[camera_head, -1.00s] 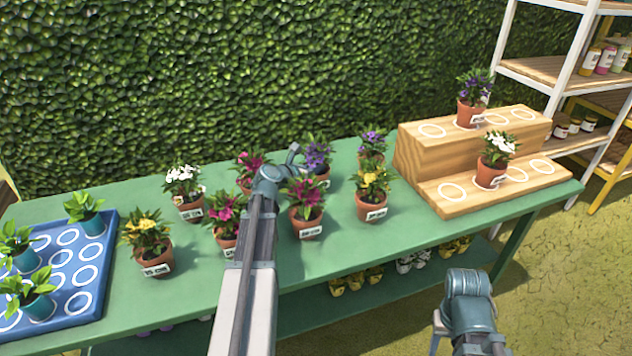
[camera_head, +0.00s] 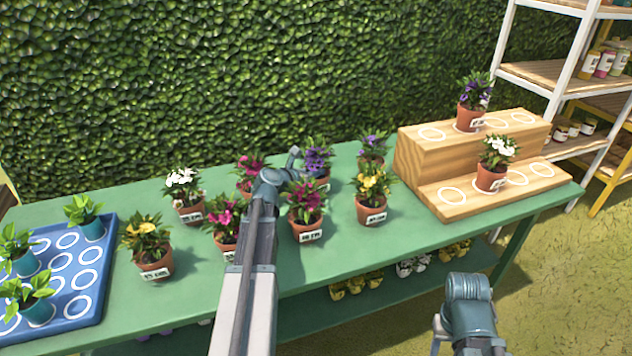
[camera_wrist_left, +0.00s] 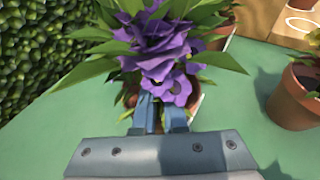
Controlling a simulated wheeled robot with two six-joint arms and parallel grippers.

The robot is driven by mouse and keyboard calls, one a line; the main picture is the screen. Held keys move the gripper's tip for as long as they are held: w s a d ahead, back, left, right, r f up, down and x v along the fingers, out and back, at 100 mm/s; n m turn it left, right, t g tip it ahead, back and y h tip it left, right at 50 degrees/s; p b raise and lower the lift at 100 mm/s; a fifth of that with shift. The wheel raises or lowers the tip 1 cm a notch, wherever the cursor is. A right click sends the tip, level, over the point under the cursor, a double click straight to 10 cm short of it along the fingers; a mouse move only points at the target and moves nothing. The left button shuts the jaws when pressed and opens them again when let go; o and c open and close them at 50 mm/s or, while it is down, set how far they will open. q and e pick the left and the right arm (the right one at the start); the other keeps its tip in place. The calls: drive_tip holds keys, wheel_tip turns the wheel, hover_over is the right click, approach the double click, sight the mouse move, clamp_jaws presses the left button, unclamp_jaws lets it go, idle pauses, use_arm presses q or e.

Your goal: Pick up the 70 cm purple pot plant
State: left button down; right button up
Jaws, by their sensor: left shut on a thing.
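A purple-flowered potted plant (camera_head: 318,160) stands among the pots at the back middle of the green table. In the left wrist view its purple bloom (camera_wrist_left: 160,50) and leaves fill the top middle and hide most of its pot. My left gripper (camera_head: 292,155) reaches to this plant from the left. In the left wrist view the left gripper (camera_wrist_left: 161,100) is shut on it, with the fingers close together below the bloom. The plant's label is not readable. Two other purple plants show: one further right (camera_head: 372,147) and one on the top wooden step (camera_head: 473,100).
Pink (camera_head: 306,210), yellow (camera_head: 371,195) and white (camera_head: 185,195) potted plants stand close around on the green table (camera_head: 420,240). A blue tray (camera_head: 75,300) with seedlings is at left, a wooden stand (camera_head: 420,165) at right. My right arm (camera_head: 468,310) is low in front.

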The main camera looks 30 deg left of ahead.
use_arm(q)
drive_tip(key=shift+r, duration=0.15)
wheel_tip(320, 180, up, 10)
drive_tip(key=p, duration=1)
